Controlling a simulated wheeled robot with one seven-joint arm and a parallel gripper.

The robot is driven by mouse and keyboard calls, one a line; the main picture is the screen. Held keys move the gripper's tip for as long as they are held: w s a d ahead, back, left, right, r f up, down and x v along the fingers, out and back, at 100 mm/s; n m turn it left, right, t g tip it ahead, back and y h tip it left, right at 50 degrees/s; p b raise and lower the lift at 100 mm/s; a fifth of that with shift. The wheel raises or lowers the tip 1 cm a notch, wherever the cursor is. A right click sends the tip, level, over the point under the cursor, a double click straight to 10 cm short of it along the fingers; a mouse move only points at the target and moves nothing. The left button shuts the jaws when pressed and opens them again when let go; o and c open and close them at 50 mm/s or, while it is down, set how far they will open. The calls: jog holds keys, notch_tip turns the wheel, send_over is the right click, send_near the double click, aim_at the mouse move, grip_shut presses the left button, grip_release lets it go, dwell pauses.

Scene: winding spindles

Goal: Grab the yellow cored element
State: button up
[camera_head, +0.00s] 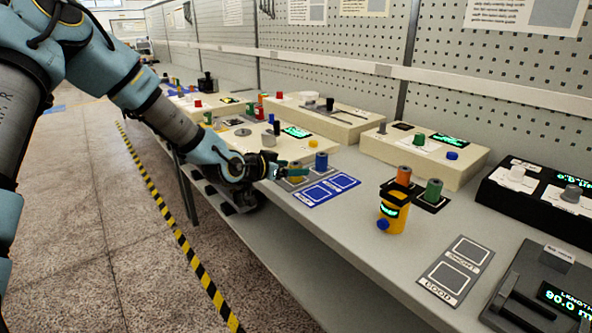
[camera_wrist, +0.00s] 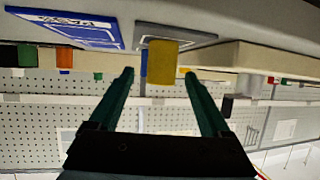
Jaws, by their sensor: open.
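The yellow cored element (camera_wrist: 163,62) stands on a grey mat (camera_wrist: 176,40) in the wrist view, which looks upside down. It appears between the two fingers of my gripper (camera_wrist: 160,72) and a little beyond their tips. The gripper is open, with a gap on both sides of the element and nothing held. In the head view my gripper (camera_head: 290,171) is low over the near table edge, and the element is mostly hidden there. A blue cored element (camera_head: 321,161) stands close behind; it is partly hidden by the yellow one in the wrist view (camera_wrist: 143,66).
A blue marked mat (camera_head: 326,188) lies right of my gripper. Further right are a yellow device (camera_head: 393,214), an orange spool (camera_head: 404,175) and a green spool (camera_head: 433,190). A beige box (camera_head: 316,122) stands behind. The perforated wall (camera_head: 352,45) bounds the table's back.

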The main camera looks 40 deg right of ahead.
aim_at(300, 167)
jog(key=p+x, duration=0.2)
jog(key=x, duration=0.2)
jog(key=shift+d, duration=0.2)
jog(key=shift+w+d+f, duration=0.15)
jog(key=shift+d+f, duration=0.25)
jog(key=shift+d, duration=0.05)
grip_shut()
